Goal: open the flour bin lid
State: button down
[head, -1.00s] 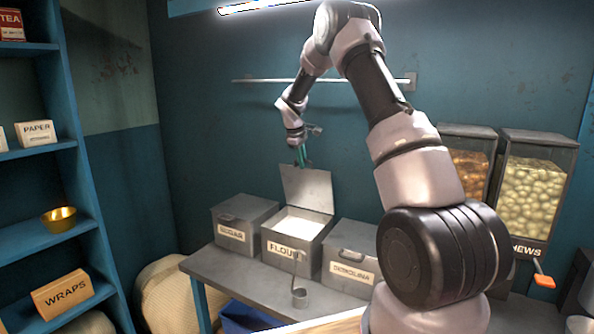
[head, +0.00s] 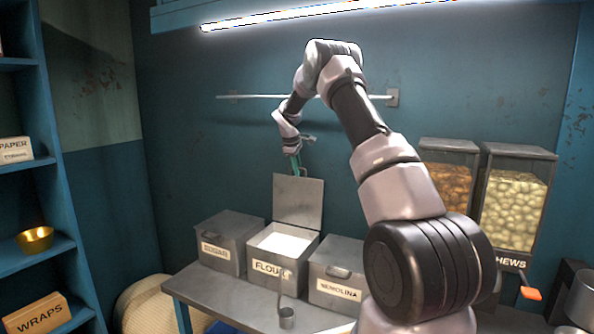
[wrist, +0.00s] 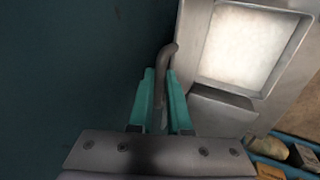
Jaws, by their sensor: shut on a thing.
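The flour bin (head: 305,253) stands in the middle of a row of three grey bins, with white flour (head: 283,243) showing inside. Its lid (head: 298,203) is swung up at the back and stands about upright. My gripper (head: 294,162) is at the lid's top edge, its teal fingers pointing down. In the wrist view my gripper (wrist: 160,75) is shut on the curved grey lid handle (wrist: 167,56), which lies between the fingers. The bin's white flour (wrist: 245,45) shows to the right there.
The sugar bin (head: 225,243) is on the left and the semolina bin (head: 345,265) on the right, both closed. A metal scoop (head: 286,316) hangs in front of the flour bin. A wall rail (head: 250,97) runs behind my arm. Clear dispensers (head: 515,205) stand at right.

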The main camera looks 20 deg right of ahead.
jog(key=shift+s+f, duration=0.15)
jog(key=shift+f, duration=0.2)
jog(key=c, duration=0.9)
grip_release()
jog(key=shift+f, duration=0.1)
jog(key=shift+r, duration=0.25)
jog(key=shift+s+a+r, duration=0.1)
jog(key=shift+a+r, duration=0.05)
jog(key=shift+r, duration=0.4)
jog(key=s+a, duration=0.8)
jog(key=shift+s+a+r, duration=0.2)
jog(key=shift+r, duration=0.05)
